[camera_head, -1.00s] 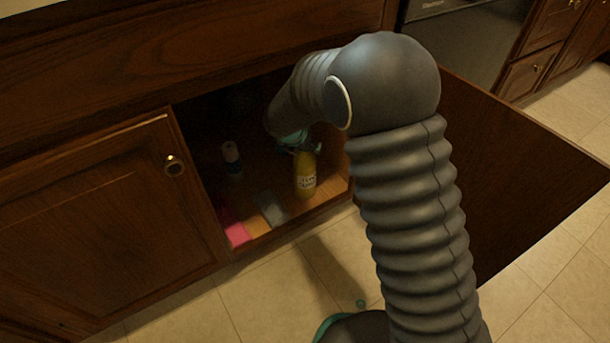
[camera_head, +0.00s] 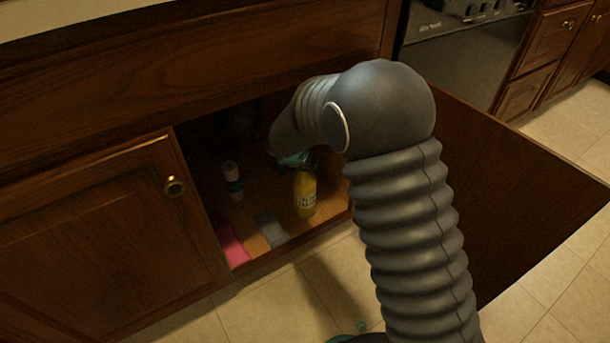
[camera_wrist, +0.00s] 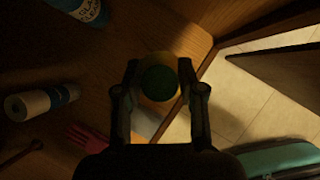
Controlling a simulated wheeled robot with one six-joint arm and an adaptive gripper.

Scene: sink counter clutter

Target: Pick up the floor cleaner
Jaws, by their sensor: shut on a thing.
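The floor cleaner appears to be the yellow bottle (camera_head: 306,197) with a pale label, upright inside the open cabinet under the counter. Its label is too small to read. My gripper (camera_head: 292,160) is at the bottle's top, partly hidden by my own arm in the head view. In the wrist view, my gripper (camera_wrist: 158,78) has a finger on each side of the bottle (camera_wrist: 160,95), seen from above with its dark green cap between them. The gripper is shut on it. I cannot tell whether the bottle is clear of the cabinet floor.
A white and blue cylinder (camera_head: 233,180) stands to the left. A pink item (camera_head: 233,248) and a grey item (camera_head: 272,232) lie near the front. The wrist view shows a blue glass cleaner bottle (camera_wrist: 85,10). The cabinet door (camera_head: 520,190) stands open at the right.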

